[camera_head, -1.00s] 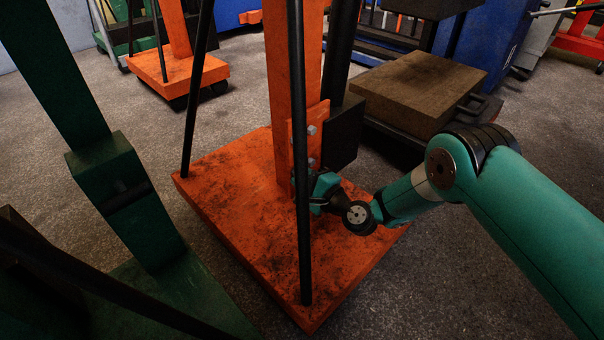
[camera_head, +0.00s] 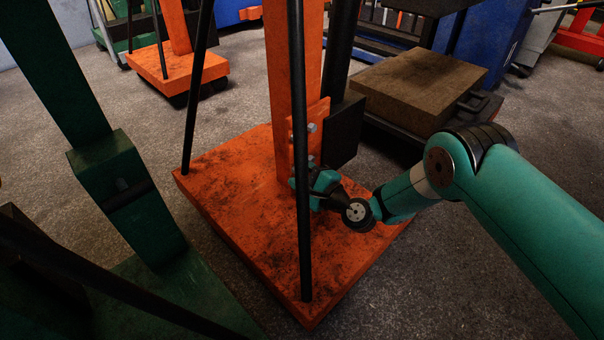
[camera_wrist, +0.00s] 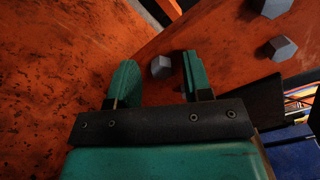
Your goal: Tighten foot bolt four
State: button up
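In the wrist view, a grey hex bolt head (camera_wrist: 160,67) sticks out of an orange plate. It lies between the fingertips of my gripper (camera_wrist: 159,62), with a visible gap on both sides, closer to the right finger. The fingers are open and hold nothing. Two more grey bolt heads, a middle one (camera_wrist: 280,47) and an upper one (camera_wrist: 275,7), show at the upper right. No number marks any bolt. In the head view, my gripper (camera_head: 312,186) is low at the foot of the orange column (camera_head: 292,80), partly behind a black rod. An upper bolt (camera_head: 312,127) shows above it.
The orange base plate (camera_head: 240,215) spreads under the column. A thin black rod (camera_head: 301,220) stands in front of my gripper. A black block (camera_head: 345,130) sits right of the bolted plate. A green stand (camera_head: 125,195) is at left, and a brown-topped trolley (camera_head: 420,85) stands behind.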

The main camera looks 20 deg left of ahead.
jog(key=shift+d, duration=0.1)
jog(key=p+v, duration=1.7)
jog(key=p, duration=0.6)
jog(key=shift+s+p, duration=0.15)
jog(key=shift+p, duration=0.25)
jog(key=shift+d, duration=0.1)
